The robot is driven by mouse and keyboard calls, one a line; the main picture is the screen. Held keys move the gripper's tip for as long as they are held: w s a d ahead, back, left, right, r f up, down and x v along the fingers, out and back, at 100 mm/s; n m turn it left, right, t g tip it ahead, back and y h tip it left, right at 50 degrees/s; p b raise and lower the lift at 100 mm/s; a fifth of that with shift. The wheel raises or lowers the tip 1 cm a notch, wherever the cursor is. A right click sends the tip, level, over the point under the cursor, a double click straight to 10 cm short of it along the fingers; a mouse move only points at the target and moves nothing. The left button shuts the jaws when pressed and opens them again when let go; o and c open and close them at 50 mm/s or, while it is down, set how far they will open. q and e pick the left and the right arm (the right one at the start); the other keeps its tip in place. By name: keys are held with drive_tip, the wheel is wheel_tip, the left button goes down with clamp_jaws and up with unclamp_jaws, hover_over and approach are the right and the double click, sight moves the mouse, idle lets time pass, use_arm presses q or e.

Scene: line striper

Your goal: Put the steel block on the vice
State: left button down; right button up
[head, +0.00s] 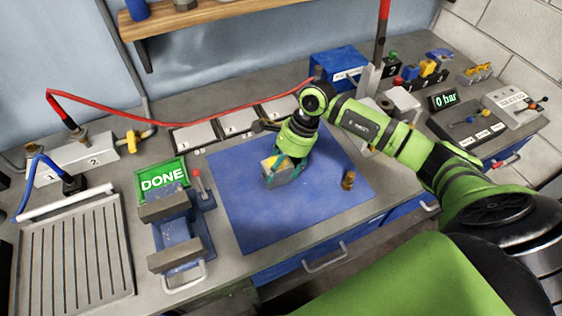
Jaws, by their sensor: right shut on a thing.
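The vice (172,240) stands left of the blue mat, with two grey jaws apart and blue metal between them. A small grey block, which looks like the steel block (271,178), is over the middle of the blue mat (240,217). My right gripper (284,171) points down and is shut on this block, its fingers partly covering it. I cannot tell whether the block touches the mat. The gripper is to the right of the vice and a little farther back. My left gripper is not in view.
A green DONE sign (162,178) stands just behind the vice. A ridged grey tray (72,258) lies left of it. A small brass piece (348,180) stands at the mat's right. A red hose (180,121) runs along the back. The mat's front left is clear.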

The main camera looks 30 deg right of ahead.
drive_tip(key=shift+f+b, duration=0.1)
drive_tip(key=shift+b, duration=0.2)
drive_tip(key=o, duration=1.7)
